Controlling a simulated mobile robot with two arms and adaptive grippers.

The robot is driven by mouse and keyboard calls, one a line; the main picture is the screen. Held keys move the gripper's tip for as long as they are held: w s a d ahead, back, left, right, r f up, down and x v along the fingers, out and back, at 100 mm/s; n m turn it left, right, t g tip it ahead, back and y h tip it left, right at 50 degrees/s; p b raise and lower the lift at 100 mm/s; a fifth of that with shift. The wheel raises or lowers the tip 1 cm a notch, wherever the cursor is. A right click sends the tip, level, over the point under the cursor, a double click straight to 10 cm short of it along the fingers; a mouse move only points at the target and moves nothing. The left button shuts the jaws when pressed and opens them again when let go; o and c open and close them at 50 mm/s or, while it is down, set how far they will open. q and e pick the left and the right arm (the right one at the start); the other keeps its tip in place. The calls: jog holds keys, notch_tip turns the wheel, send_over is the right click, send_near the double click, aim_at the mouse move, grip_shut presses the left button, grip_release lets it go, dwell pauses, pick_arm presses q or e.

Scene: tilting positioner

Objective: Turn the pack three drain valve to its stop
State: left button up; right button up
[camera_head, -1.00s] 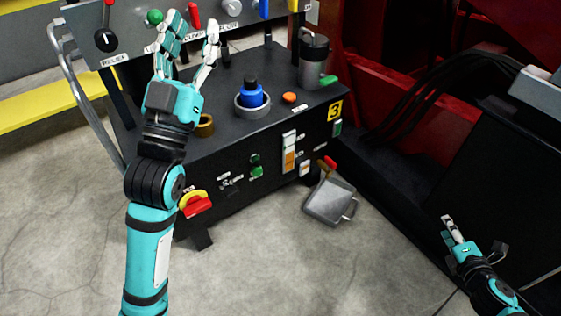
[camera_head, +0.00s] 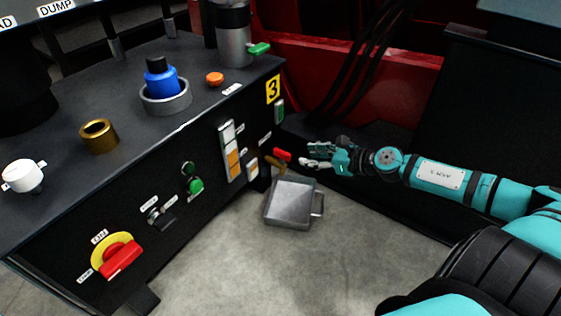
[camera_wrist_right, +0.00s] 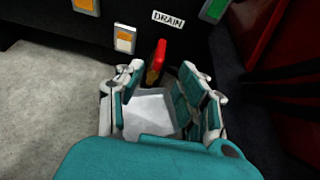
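In the right wrist view the red handle (camera_wrist_right: 159,54) stands upright below the DRAIN label (camera_wrist_right: 168,19). My right gripper (camera_head: 308,156) is just right of the handle in the head view. In the wrist view its fingers (camera_wrist_right: 163,88) are spread, with the handle beyond and between their tips; no contact shows. My left gripper is out of the head view.
A grey square pan (camera_head: 291,204) with a side handle lies on the floor under the valve. A red-and-yellow rotary switch (camera_head: 118,255) is at the front left of the pack. Red machinery (camera_head: 400,78) stands behind.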

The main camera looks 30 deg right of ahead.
aim_at(288, 153)
jog(key=shift+b+x, duration=1.15)
jog(key=shift+x, duration=4.25)
jog(key=shift+r, duration=0.1)
grip_shut()
